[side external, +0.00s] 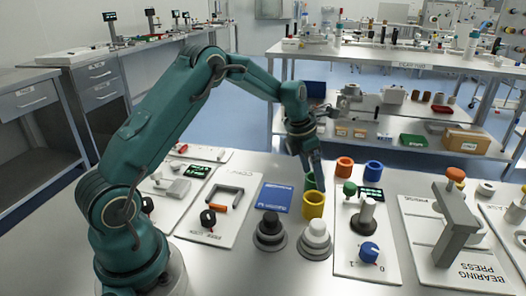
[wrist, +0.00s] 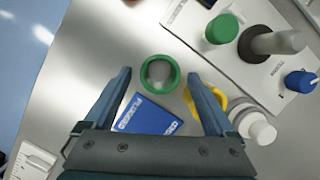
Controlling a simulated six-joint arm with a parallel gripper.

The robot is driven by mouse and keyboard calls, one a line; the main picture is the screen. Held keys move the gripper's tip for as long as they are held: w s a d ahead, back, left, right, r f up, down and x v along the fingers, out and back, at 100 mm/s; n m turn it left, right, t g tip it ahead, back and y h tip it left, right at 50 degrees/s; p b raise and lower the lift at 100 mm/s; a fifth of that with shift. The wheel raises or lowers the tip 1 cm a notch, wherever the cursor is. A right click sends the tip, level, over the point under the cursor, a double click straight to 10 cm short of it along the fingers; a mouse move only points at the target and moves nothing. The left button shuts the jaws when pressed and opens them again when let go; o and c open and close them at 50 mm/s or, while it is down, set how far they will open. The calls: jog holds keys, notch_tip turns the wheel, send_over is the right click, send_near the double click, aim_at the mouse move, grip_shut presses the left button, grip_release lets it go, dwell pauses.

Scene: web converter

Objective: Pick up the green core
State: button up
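The green core (wrist: 146,66) is a short upright green ring with a hollow middle, standing on the light table. In the wrist view it lies a little beyond my open gripper (wrist: 162,80), between the lines of the two blue-grey fingers. In the side view the green core (side external: 310,181) is partly hidden behind my gripper (side external: 313,183) and the yellow core (side external: 313,205). The gripper is just above it; I cannot tell whether a finger touches it. In the wrist view the yellow core (wrist: 222,100) is beside and partly behind the right finger.
A blue card (side external: 275,197) lies left of the green core. An orange core (side external: 344,167) and a blue core (side external: 373,171) stand to the right. Dark and white knobbed pieces (side external: 317,238) stand in front. A panel with a green knob (wrist: 221,28) and grey post lies close by.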

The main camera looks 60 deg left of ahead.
jog(key=c, duration=1.1)
jog(key=shift+r, duration=3.05)
